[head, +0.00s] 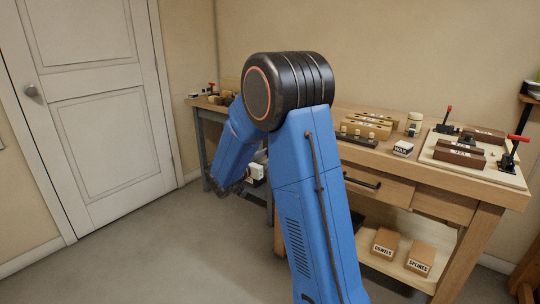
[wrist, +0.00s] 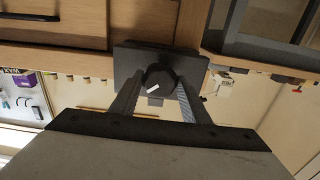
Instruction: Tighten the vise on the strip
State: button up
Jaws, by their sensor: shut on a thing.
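In the wrist view, the two fingers of my gripper (wrist: 160,80) are shut on a round dark knob (wrist: 158,76), which has a small white mark on its face. Behind the knob is a dark squarish plate (wrist: 126,62), seemingly part of the vise, against the wooden bench front. The fingers cover the knob's sides. I cannot make out the strip or the vise's jaws in either view. In the head view, my blue arm hides the vise, and my gripper cannot be made out.
The wooden bench (head: 375,158) holds a fixture board (head: 500,177) with red-handled clamps, wooden blocks and a small labelled box (head: 403,149). A drawer (head: 378,184) is below. Boxes marked DOWELS (head: 384,243) and SPLINES (head: 420,258) stand on the lower shelf. The floor (head: 180,255) by the door is clear.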

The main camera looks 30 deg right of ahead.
jog(key=shift+m, duration=0.9)
jog(key=m, duration=0.4)
jog(key=shift+d, duration=0.1)
jog(key=m, duration=0.4)
jog(key=o, duration=0.9)
